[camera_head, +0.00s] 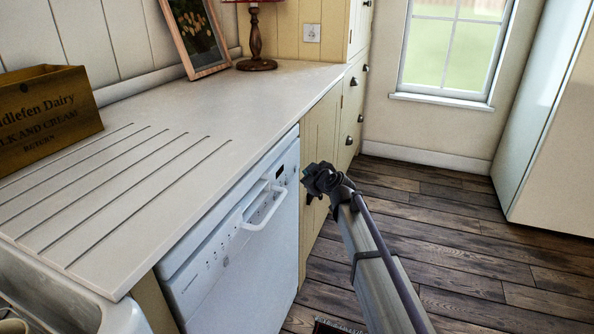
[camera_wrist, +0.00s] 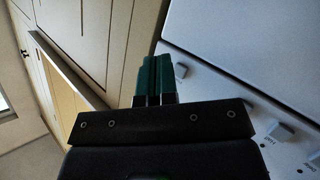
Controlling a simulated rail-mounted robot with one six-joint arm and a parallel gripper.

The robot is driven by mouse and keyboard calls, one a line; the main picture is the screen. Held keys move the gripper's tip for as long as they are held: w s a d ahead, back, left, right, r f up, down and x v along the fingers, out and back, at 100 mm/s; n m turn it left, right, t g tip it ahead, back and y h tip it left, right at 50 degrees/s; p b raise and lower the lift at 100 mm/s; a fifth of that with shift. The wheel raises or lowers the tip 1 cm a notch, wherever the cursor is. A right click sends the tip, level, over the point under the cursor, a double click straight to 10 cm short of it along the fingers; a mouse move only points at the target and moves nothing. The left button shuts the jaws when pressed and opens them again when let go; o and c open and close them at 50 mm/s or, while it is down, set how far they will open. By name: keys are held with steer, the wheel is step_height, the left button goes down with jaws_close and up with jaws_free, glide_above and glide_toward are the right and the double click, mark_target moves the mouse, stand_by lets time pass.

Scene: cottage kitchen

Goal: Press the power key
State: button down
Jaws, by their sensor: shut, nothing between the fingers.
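A white dishwasher (camera_head: 232,246) stands under the counter, with a control panel (camera_head: 268,200) along its upper front. The panel holds a small dark display and small keys. In the wrist view the white panel (camera_wrist: 240,62) fills the right side, with a raised white key (camera_wrist: 280,131) and part of another key (camera_wrist: 314,158) at the right edge. Their labels are too small to read surely, so I cannot tell which is the power key. My gripper (camera_head: 308,173) is just right of the dishwasher's far end. Its green fingers (camera_wrist: 154,76) are together and empty, beside the panel's edge; contact is unclear.
The white worktop (camera_head: 225,110) lies above the dishwasher, with a wooden crate (camera_head: 45,118), a picture frame (camera_head: 193,35) and a lamp (camera_head: 256,40). The dishwasher's handle (camera_head: 268,210) juts out. Cream cabinets (camera_head: 322,130) stand beyond. The wooden floor (camera_head: 450,240) at right is open.

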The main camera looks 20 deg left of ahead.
steer(key=d, duration=0.5)
steer(key=shift+w+d, duration=0.2)
steer(key=shift+d, duration=0.1)
